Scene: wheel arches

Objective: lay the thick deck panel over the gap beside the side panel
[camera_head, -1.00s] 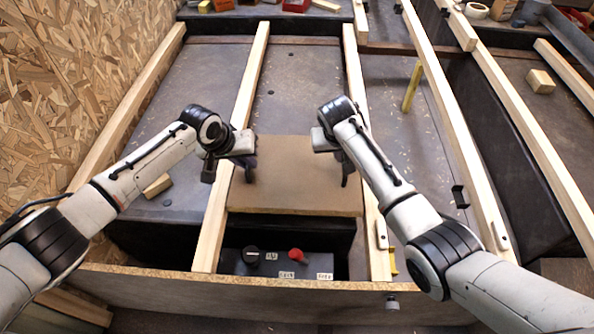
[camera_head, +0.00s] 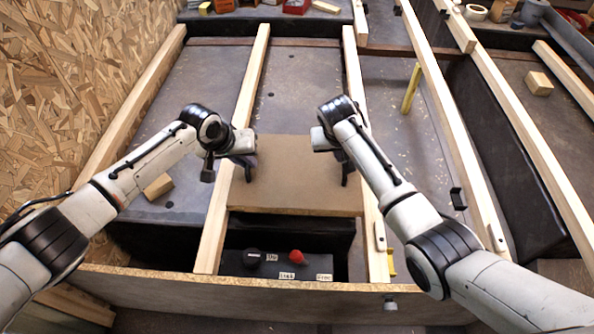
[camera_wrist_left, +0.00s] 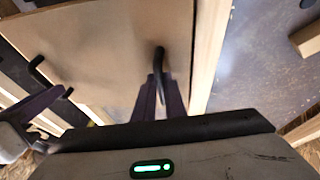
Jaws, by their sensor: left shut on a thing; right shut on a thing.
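The thick deck panel (camera_head: 295,175) is a flat brown board between my two arms in the head view. It spans the gap between two pale wooden beams, with its near edge above a dark opening. My left gripper (camera_head: 247,172) is shut on a black hook-like handle at the panel's left side. In the left wrist view, the fingers meet this handle (camera_wrist_left: 159,58) on the panel (camera_wrist_left: 110,45). My right gripper (camera_head: 345,174) is shut at the panel's right side; its grasp is partly hidden. The side panel seems to be the chipboard wall (camera_head: 65,90) at the left.
A dark box with a red knob (camera_head: 296,256) sits in the opening in front of the panel. A chipboard front edge (camera_head: 230,293) runs below it. A small wood block (camera_head: 158,186) lies left of the middle beam (camera_head: 243,85). A yellow strip (camera_head: 411,88) stands at the right.

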